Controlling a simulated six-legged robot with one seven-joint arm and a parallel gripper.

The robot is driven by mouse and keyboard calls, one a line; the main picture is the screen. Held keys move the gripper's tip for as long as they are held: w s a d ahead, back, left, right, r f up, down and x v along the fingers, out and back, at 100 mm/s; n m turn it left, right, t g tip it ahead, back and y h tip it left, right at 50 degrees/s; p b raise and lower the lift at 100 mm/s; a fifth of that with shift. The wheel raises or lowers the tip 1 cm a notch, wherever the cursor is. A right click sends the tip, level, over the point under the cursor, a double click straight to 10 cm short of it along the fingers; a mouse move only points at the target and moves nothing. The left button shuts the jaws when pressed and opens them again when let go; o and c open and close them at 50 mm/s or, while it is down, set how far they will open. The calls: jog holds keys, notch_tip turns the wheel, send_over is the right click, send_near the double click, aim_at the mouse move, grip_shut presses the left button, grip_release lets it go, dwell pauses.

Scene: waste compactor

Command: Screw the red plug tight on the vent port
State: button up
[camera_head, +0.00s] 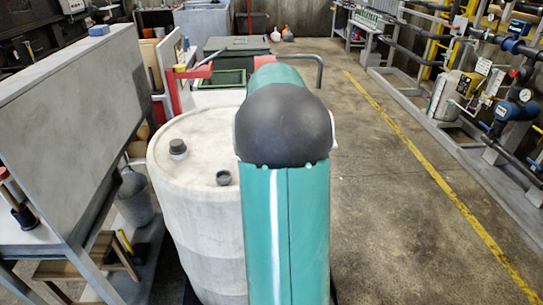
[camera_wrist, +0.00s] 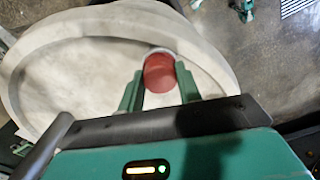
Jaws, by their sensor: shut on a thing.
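In the wrist view the red plug (camera_wrist: 160,73) is between the two green fingers of my gripper (camera_wrist: 161,82), which is shut on it. The plug is over the pale lid of the drum (camera_wrist: 70,65), close to the lid's rim. A pale ring shows at the plug's far edge; I cannot tell whether it is the vent port, or whether the plug is seated. In the head view the drum (camera_head: 197,235) stands upright just left of my arm. My arm hides my gripper, the plug and part of the lid there.
Two dark fittings, a larger one (camera_head: 178,148) and a smaller one (camera_head: 223,178), are on the drum lid. A grey panel (camera_head: 60,110) stands close on the left. The floor (camera_head: 390,200) right of my arm is clear.

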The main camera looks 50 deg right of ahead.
jog(key=m, duration=0.3)
jog(key=shift+m, duration=0.4)
jog(key=shift+m, duration=0.3)
jog(key=m, duration=0.4)
jog(key=shift+m, duration=0.3)
jog(key=shift+m, duration=0.4)
jog(key=m, duration=0.4)
jog(key=shift+m, duration=0.3)
